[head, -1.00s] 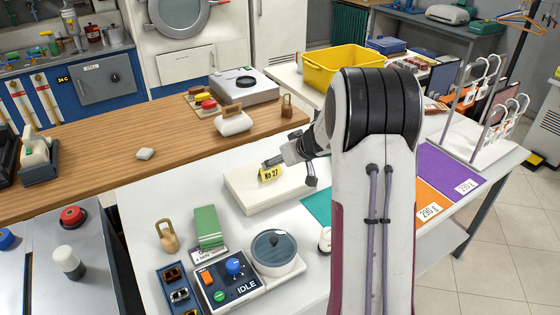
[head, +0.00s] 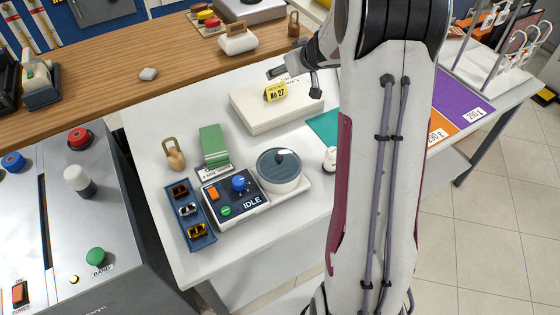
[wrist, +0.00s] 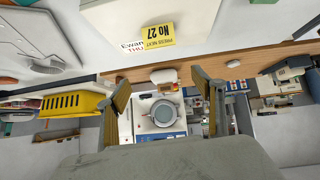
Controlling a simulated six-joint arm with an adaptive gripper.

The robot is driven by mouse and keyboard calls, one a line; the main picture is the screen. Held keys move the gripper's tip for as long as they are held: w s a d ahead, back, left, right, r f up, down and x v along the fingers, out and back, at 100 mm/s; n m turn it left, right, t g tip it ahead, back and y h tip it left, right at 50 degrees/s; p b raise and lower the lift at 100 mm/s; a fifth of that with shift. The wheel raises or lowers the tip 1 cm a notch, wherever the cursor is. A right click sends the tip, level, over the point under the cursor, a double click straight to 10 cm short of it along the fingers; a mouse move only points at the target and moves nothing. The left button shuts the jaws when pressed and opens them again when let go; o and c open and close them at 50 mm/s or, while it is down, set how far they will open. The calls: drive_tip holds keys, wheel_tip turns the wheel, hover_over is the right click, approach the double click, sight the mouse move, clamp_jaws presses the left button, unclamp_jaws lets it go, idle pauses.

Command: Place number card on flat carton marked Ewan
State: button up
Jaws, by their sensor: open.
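A yellow number card reading No 27 (head: 276,92) rests on the top of the flat white carton (head: 266,120) on the white table. In the wrist view the card (wrist: 156,36) lies over the carton (wrist: 115,18) beside a printed label (wrist: 133,54) that reads Ewan and THU. The card covers part of the carton's top next to this label. My gripper (head: 298,82) is just behind and above the card in the head view.
A wooden counter (head: 190,72) runs behind.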

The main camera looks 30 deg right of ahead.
drive_tip(key=s+a+r+m+h, duration=0.1)
drive_tip(key=s+a+r+h, duration=0.15)
drive_tip(key=s+r, duration=0.45)
drive_tip(key=s+a+r+m+h, duration=0.15)
drive_tip(key=s+a+r, duration=0.3)
drive_tip(key=r, duration=0.45)
drive_tip(key=s+a+f+n+g+y, duration=0.1)
drive_tip(key=s+a, duration=0.5)
drive_tip(key=s, duration=0.3)
drive_tip(key=s+a+f+g+y, duration=0.1)
drive_tip(key=s+a+f+y, duration=0.1)
drive_tip(key=s+a, duration=0.4)
drive_tip(key=s+a+f+n+g+y, duration=0.1)
drive_tip(key=s+a, duration=0.5)
drive_tip(key=s, duration=0.7)
drive_tip(key=shift+a+f+n+g+y, duration=0.3)
drive_tip(key=shift+f+n+g+y, duration=0.15)
drive_tip(key=shift+f, duration=0.25)
